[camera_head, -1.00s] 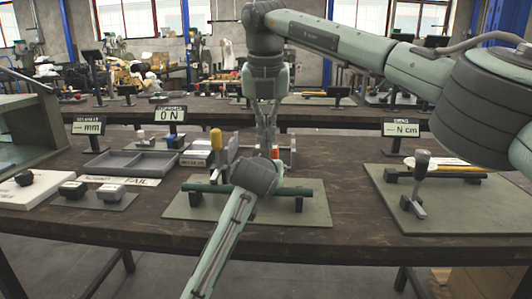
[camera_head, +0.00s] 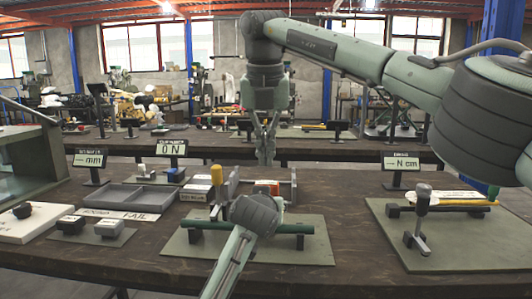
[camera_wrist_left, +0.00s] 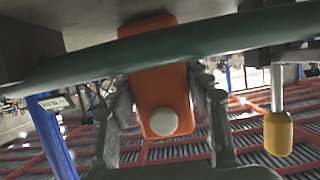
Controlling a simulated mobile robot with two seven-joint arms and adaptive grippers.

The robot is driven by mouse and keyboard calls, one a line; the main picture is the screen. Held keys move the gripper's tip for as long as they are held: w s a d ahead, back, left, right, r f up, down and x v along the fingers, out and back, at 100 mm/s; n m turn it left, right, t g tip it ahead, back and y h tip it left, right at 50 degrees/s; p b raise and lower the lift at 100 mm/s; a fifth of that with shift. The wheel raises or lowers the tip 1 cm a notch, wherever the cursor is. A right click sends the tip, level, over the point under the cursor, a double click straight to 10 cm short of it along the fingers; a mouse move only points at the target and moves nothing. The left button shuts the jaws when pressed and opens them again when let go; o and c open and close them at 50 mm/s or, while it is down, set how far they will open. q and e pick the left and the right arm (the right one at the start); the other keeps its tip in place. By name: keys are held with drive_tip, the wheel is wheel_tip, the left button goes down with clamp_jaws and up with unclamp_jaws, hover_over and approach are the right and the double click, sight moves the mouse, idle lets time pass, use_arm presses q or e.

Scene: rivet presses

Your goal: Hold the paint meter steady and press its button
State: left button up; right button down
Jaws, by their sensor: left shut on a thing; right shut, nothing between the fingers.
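The paint meter is an orange block with a round white button (camera_wrist_left: 164,122) on its face; its orange body (camera_wrist_left: 160,75) fills the middle of the left wrist view. My left gripper (camera_wrist_left: 162,105) is shut on it, one finger on each side. In the head view an orange and white part of the meter (camera_head: 266,187) shows behind my left wrist, which hides the left fingers. My right gripper (camera_head: 266,158) is shut and empty, pointing down, its tips just above the meter in the picture. I cannot tell the gap in depth.
A green bar (camera_head: 292,228) on a plate lies close to the left gripper. A yellow-handled clamp (camera_head: 216,175) stands left of it.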

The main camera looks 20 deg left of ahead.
use_arm(q)
drive_tip(key=o, duration=1.3)
drive_tip(key=v, duration=1.2)
